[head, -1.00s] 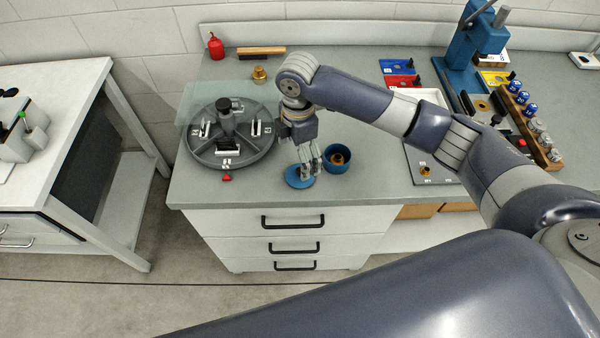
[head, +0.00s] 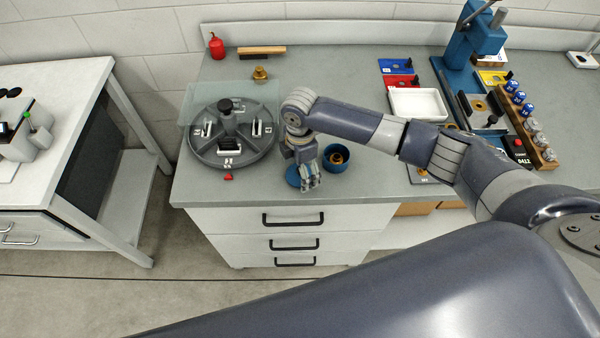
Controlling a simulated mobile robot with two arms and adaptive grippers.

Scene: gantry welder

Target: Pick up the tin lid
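The tin lid (head: 291,176) is a flat blue disc on the grey bench near its front edge, left of the open blue tin (head: 328,166). The tin stands upright with a brass-coloured part inside. My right gripper (head: 312,184) points down at the right side of the lid and hides part of it. I cannot tell whether its fingers touch the lid or how far apart they are. My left gripper is not in view.
A round grey turntable fixture (head: 215,158) with a clear panel behind it stands left of the gripper. A small red piece (head: 229,177) lies in front of it. A white tray (head: 420,103) and a blue press (head: 468,65) are at the right.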

